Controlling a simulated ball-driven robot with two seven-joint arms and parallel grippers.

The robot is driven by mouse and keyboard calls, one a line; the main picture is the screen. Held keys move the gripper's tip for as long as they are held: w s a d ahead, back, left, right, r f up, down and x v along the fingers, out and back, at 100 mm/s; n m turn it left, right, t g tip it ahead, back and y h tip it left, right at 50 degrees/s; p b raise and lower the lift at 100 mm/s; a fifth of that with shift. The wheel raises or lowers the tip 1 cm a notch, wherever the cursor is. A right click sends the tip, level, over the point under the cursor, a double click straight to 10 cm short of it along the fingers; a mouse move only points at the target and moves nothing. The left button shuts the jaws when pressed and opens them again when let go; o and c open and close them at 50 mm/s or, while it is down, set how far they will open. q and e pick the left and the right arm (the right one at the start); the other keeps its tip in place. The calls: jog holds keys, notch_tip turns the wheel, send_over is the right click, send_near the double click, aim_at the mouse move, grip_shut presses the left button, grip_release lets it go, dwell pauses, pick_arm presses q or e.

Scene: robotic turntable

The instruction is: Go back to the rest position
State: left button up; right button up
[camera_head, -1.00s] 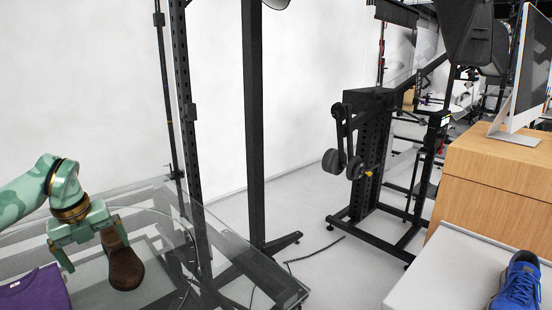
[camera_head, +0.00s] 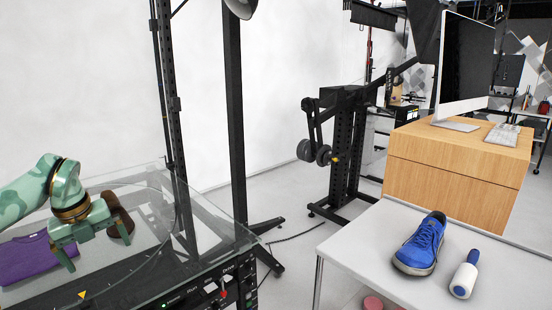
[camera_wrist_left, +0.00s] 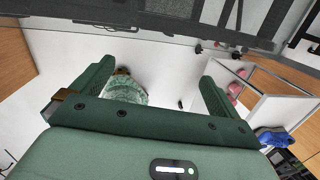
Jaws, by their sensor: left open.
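My left gripper (camera_head: 97,250) is open in the head view, with nothing between its fingers, at the left over the glass turntable table (camera_head: 150,266). In the left wrist view its two fingers (camera_wrist_left: 155,84) stand wide apart with an empty gap. A brown shoe (camera_head: 121,224) shows just behind the gripper, partly hidden by it. A folded purple shirt (camera_head: 28,260) lies to the left of the gripper. My right gripper is not in view.
A white table (camera_head: 362,240) at the right holds a blue shoe (camera_head: 420,247) and a lint roller (camera_head: 465,277). A wooden desk (camera_head: 440,178) with a monitor (camera_head: 466,58) stands behind it. Black stands (camera_head: 238,130) rise behind the turntable. Grey floor shows between the tables.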

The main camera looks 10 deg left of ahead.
pick_arm(q)
jog(key=w+d+f+n+t+h+p, duration=0.1)
jog(key=d+f+n+t+h+p, duration=0.15)
jog(key=d+f+h+p, duration=0.6)
jog(key=w+d+f+n+t+h, duration=0.1)
jog(key=w+d+f+t+h, duration=0.15)
jog(key=d+f, duration=0.7)
jog(key=s+f+n+t+y+p, duration=0.3)
jog(key=s+f+n+y, duration=0.6)
jog(key=s+f+n, duration=0.9)
jog(key=s+d+f+g+p, duration=0.1)
jog(key=s+f+g, duration=0.1)
jog(key=s, duration=0.9)
jog(key=s+d+f+g+y+p, duration=0.1)
jog(key=s+f+g, duration=0.2)
jog(key=s, duration=0.9)
jog(key=s+d+f+n+g+y+p, duration=0.1)
jog(key=s+f+g, duration=0.2)
jog(key=s, duration=0.9)
jog(key=shift+d+f+g+p, duration=0.25)
jog(key=shift+g+p, duration=0.05)
jog(key=shift+g, duration=0.1)
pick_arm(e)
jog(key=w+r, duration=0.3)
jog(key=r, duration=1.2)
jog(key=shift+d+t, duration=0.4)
